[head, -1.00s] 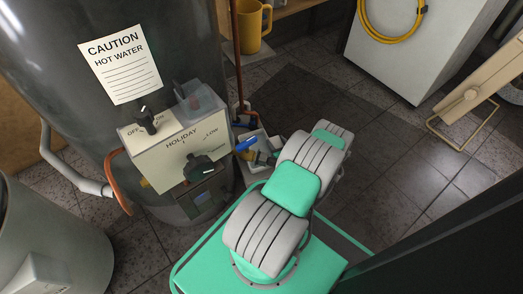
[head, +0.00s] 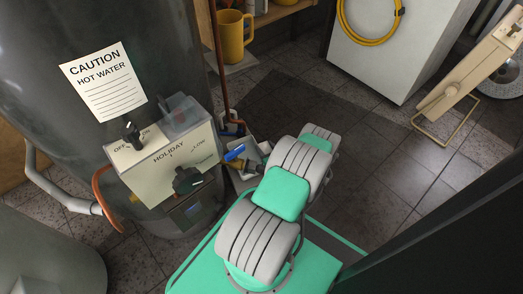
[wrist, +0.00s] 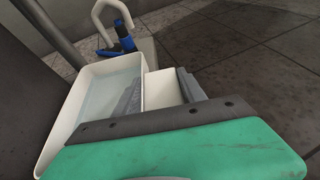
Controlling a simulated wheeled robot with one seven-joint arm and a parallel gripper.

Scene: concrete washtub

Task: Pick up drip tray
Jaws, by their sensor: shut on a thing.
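The drip tray is a shallow white tray (wrist: 52,136) at the left of the wrist view, with a pale bluish, water-like surface inside. My gripper (wrist: 160,92) has one dark finger inside the tray and one outside, closed on its pale side wall. In the head view, my arm covers the gripper and most of the tray. A pale piece of it (head: 265,147) shows beside a blue valve handle (head: 235,152). I cannot tell whether the tray is clear of the floor.
The hot water tank (head: 95,100) and its control box (head: 165,165) stand left of the arm. A copper pipe (head: 215,60) is close behind the tray. A white pipe with blue fittings (wrist: 120,40) is just beyond the tray. Tiled floor (head: 375,170) is open to the right.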

